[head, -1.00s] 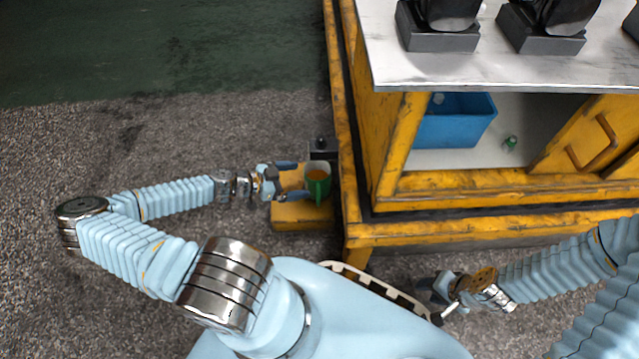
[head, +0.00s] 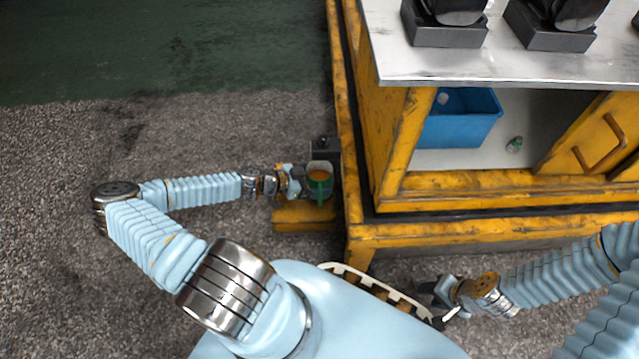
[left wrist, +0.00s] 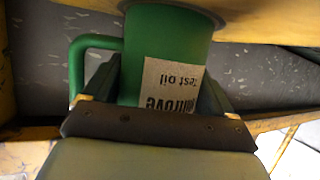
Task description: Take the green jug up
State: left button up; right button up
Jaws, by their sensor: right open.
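My right gripper (head: 440,300) is open and empty at the lower right, apart from the jug.
The yellow cabinet (head: 400,222) stands right beside the jug. A blue bin (head: 462,125) and a small green-and-white item (head: 514,145) are on its shelf. Dark blocks (head: 445,36) stand on its top. The floor (head: 60,150) on the left is clear.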

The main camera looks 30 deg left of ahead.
pick_arm(q)
jog(key=c, duration=0.7)
jog(key=shift+r, duration=0.2)
